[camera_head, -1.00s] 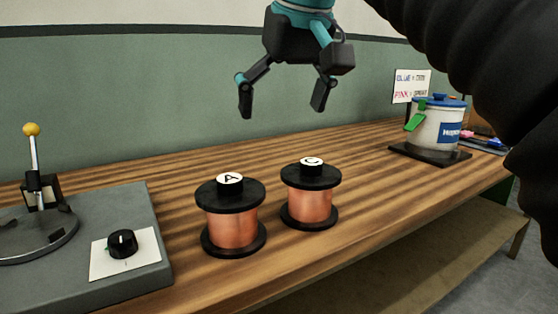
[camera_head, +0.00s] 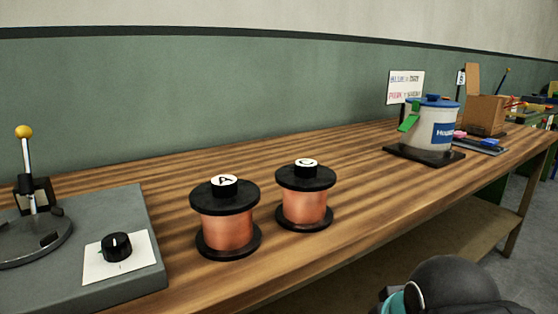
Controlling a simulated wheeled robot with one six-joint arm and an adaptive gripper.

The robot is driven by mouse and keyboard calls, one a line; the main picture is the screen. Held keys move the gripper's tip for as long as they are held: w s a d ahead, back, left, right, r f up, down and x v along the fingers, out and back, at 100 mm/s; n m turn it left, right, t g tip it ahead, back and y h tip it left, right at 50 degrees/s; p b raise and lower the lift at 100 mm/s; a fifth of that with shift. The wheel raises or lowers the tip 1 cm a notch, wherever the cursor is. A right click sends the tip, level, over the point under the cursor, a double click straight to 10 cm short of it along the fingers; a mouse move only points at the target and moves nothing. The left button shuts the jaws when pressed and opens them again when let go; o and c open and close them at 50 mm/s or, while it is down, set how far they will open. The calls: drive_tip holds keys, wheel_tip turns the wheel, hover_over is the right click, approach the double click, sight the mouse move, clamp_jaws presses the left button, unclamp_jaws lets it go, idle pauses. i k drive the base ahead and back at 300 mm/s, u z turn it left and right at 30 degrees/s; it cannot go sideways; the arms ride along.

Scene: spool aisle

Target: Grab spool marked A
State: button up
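The spool marked A (camera_head: 227,230) stands upright on the wooden bench, with copper-coloured winding between black flanges and a white label on its top knob. A similar spool marked C (camera_head: 304,206) stands upright just to its right and slightly farther back, with a small gap between them. My gripper is not in view. Only a dark rounded part of my arm with a teal band shows at the bottom right, below the bench's front edge.
A grey machine base (camera_head: 75,245) with a yellow-knobbed lever and black dial stands left of the spools. A white pot with a blue lid (camera_head: 432,124) stands on a black plate at the right. A sign (camera_head: 405,88) leans behind it. The bench between spool C and the pot is clear.

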sight(225, 203)
drive_tip(key=u, duration=1.35)
drive_tip(key=k, duration=0.6)
drive_tip(key=u, duration=0.25)
